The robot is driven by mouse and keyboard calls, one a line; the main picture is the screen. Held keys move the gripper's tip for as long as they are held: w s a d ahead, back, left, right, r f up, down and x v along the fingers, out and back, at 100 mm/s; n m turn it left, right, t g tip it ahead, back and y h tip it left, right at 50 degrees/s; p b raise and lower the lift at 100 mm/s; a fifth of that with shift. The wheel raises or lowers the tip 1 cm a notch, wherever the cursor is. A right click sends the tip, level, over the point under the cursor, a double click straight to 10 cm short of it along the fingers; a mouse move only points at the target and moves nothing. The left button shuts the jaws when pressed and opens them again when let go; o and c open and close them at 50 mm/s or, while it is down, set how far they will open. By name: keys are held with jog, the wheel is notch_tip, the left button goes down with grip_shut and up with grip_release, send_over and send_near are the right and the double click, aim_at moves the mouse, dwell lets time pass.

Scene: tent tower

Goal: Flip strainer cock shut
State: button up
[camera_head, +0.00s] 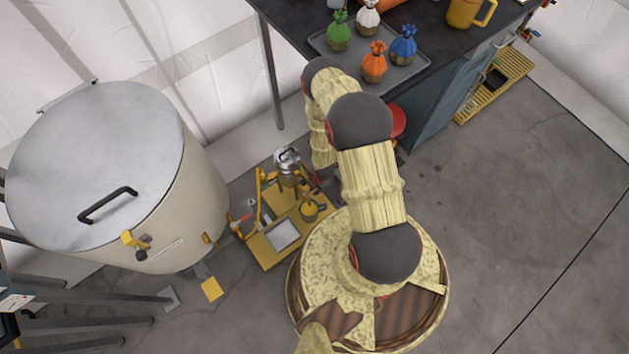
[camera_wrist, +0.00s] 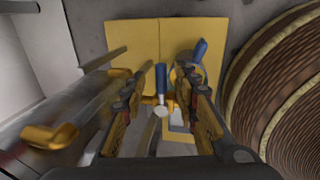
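In the wrist view my gripper (camera_wrist: 165,74) is open, with one finger on each side of a blue lever (camera_wrist: 161,78). The lever stands above a small brass and pale metal fitting (camera_wrist: 160,108). I cannot tell whether either finger touches it. A second blue handle (camera_wrist: 200,49) tilts outside the right finger. The views do not show clearly which lever is the strainer cock. In the head view, a silver-topped fitting (camera_head: 287,158) stands by the yellow plate (camera_head: 262,250). My gripper is not clearly visible there, as my arm covers part of this area.
A large pale tank (camera_head: 195,185) with a metal lid and brass tap (camera_head: 128,239) stands left of the plate. A dark table (camera_head: 440,48) at the top holds a tray of tied pouches and a yellow mug (camera_head: 465,12). The floor at right is clear.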

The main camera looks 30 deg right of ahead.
notch_tip(320, 180, up, 12)
jog(key=s, duration=0.2)
jog(key=shift+s+f, duration=0.15)
dwell(0.5)
dwell(0.5)
jog(key=s+a+r+m+g, duration=0.1)
jog(key=s+r+m+g, duration=0.4)
jog(key=s+m, duration=0.5)
jog(key=w+a+r+m+p, duration=0.2)
jog(key=r+m, duration=0.6)
jog(key=r, duration=2.1)
jog(key=s+a+r+t, duration=0.1)
jog(key=a+r+t, duration=0.1)
jog(key=r, duration=0.9)
jog(key=s+a+r+t, duration=0.1)
jog(key=a+r+t, duration=0.2)
jog(key=r, duration=0.8)
jog(key=s+a+r+m+t, duration=0.1)
jog(key=a+r+t, duration=0.2)
jog(key=r, duration=0.8)
jog(key=shift+r+p, duration=0.35)
jog(key=shift+p, duration=0.1)
